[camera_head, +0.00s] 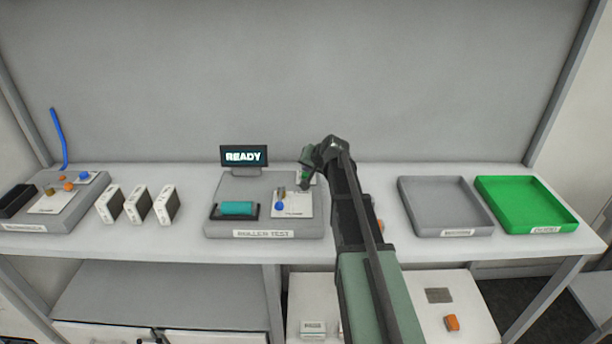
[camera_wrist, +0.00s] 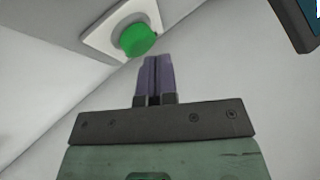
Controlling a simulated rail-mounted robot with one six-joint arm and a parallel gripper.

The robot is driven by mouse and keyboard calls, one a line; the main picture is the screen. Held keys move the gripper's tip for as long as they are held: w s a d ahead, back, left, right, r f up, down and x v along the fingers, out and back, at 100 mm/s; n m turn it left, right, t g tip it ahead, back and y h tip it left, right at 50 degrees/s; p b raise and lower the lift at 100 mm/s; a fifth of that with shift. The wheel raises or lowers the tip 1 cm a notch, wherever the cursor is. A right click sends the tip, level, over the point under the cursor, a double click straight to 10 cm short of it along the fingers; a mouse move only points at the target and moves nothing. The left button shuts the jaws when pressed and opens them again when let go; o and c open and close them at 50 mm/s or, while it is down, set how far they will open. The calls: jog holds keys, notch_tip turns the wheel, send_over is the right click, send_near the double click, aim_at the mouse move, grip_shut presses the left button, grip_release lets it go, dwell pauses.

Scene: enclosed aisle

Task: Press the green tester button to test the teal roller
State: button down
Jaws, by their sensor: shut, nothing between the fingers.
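The roller tester (camera_head: 228,190) stands on the shelf with its label "ROLLER TEST" in front. The teal roller (camera_head: 237,208) lies in the dark cradle on its left side. The tester screen (camera_head: 243,156) reads "READY". In the wrist view the green button (camera_wrist: 137,39) sits on a white plate (camera_wrist: 98,38), just beyond my gripper's fingertips. My gripper (camera_wrist: 155,60) is shut and empty, its fingers pointing toward the button with a small gap apparent; exact contact cannot be told. In the head view my gripper (camera_head: 304,186) is over the tester's right side, and my arm hides part of it.
A grey tray (camera_head: 445,232) and a green tray (camera_head: 527,229) are to the right. Several white boxes (camera_head: 138,204) stand left of the tester. A blue knob (camera_head: 280,206) is on the tester.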

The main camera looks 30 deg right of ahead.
aim_at(308, 174)
jog(key=shift+f+b, duration=0.45)
jog(key=shift+b, duration=0.1)
dwell(0.4)
jog(key=shift+r+p, duration=0.9)
jog(key=shift+p, duration=0.05)
notch_tip(308, 174, up, 5)
jog(key=p, duration=0.5)
jog(key=shift+r, duration=0.1)
dwell(0.5)
